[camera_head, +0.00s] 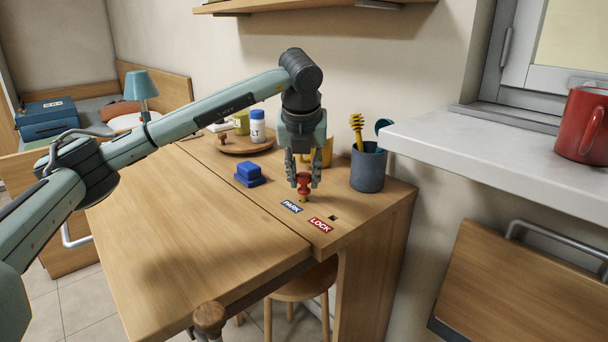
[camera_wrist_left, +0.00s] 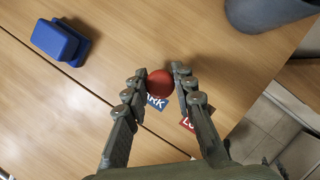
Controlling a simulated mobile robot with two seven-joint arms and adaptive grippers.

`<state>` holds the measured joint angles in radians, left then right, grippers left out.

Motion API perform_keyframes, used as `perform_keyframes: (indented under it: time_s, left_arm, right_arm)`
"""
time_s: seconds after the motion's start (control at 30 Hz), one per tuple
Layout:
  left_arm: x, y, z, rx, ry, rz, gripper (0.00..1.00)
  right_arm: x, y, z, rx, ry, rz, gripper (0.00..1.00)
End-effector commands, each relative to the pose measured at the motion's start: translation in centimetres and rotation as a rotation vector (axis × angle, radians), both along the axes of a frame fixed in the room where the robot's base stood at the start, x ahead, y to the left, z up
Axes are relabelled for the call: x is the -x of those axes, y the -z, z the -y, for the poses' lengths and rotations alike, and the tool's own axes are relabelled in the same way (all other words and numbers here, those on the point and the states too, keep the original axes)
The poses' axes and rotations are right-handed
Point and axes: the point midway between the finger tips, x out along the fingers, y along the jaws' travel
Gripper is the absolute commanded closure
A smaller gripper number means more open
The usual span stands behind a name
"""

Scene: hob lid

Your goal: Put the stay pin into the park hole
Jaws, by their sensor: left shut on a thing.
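The stay pin has a red knob (camera_head: 304,180) and a yellowish lower end. My left gripper (camera_head: 303,176) is shut on it and holds it upright, just behind the blue PARK label (camera_head: 292,206). In the left wrist view the red knob (camera_wrist_left: 160,83) sits between the fingertips of my left gripper (camera_wrist_left: 160,86). The park hole is hidden under the pin and gripper, so I cannot tell whether the tip is in it. A dark square hole (camera_head: 333,217) shows by the red LOCK label (camera_head: 321,225). My right gripper is not in view.
A blue block (camera_head: 249,173) lies left of the gripper. The front table leaf (camera_head: 190,220) is clear.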

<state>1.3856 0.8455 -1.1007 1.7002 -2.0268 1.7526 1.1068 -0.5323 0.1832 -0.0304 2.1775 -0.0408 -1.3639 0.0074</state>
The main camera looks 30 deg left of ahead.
Motion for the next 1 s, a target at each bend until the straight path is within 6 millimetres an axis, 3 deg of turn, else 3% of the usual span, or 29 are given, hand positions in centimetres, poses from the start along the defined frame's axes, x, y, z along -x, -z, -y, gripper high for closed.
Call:
perform_keyframes:
  time_s: [0.77, 0.8, 1.0]
  left_arm:
    - [0.0, 2.1, 0.0, 0.0, 0.0, 0.0, 0.99]
    - [0.0, 2.0, 0.0, 0.0, 0.0, 0.001, 0.72]
    - [0.0, 1.9, 0.0, 0.0, 0.0, 0.0, 0.51]
  right_arm:
    - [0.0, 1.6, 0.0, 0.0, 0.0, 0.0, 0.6]
    - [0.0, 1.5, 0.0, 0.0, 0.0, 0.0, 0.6]
    - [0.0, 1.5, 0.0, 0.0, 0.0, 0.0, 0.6]
